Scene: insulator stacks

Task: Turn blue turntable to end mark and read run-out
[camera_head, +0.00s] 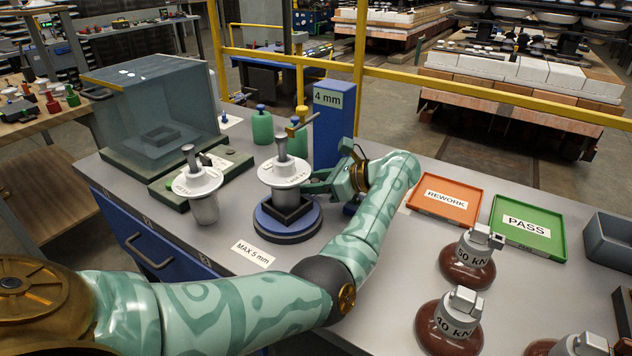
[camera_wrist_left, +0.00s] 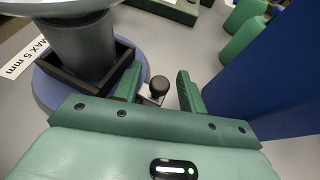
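The blue turntable (camera_head: 265,222) is a round disc on the bench, with a black square holder (camera_head: 287,212) on top. A grey-white insulator part (camera_head: 285,172) with a metal pin stands upright in the holder. In the left wrist view the turntable's blue rim (camera_wrist_left: 42,88) is at the left, and a black knob (camera_wrist_left: 158,86) on a small metal block sits beside it. My left gripper (camera_wrist_left: 160,90) is open, with one finger on each side of the knob and gaps visible. In the head view my left gripper (camera_head: 322,181) is just right of the turntable. My right gripper is out of view.
A blue post (camera_head: 333,125) labelled "4 mm" stands behind the gripper, with green bottles (camera_head: 262,127) beside it. Another insulator part (camera_head: 203,190) stands left. A "MAX 5 mm" label (camera_head: 253,253) lies in front. Orange REWORK (camera_head: 443,216) and green PASS (camera_head: 530,243) trays are right.

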